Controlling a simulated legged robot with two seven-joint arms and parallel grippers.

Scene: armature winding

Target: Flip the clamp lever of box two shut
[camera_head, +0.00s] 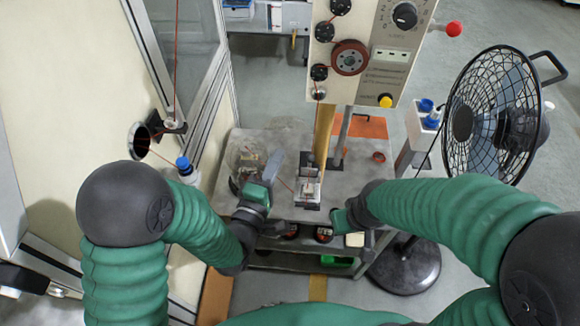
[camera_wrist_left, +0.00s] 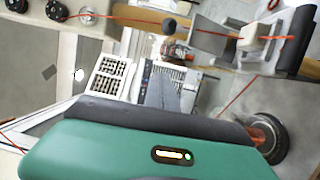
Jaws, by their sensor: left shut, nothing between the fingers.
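A small fixture with a pale block (camera_head: 307,189) and dark plates stands on the grey workbench, with a thin red wire running to it. I cannot tell which part is box two, and its clamp lever is not clear. My left gripper (camera_head: 275,162) is shut and empty, just left of the fixture and apart from it in the head view.
A winding panel (camera_head: 368,50) with knobs and spools stands behind the workbench (camera_head: 262,139). A clear round container (camera_head: 246,152) sits at the bench's left. A black fan (camera_head: 495,112) stands right. Lower shelves hold dark round parts and a green tray (camera_head: 337,261).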

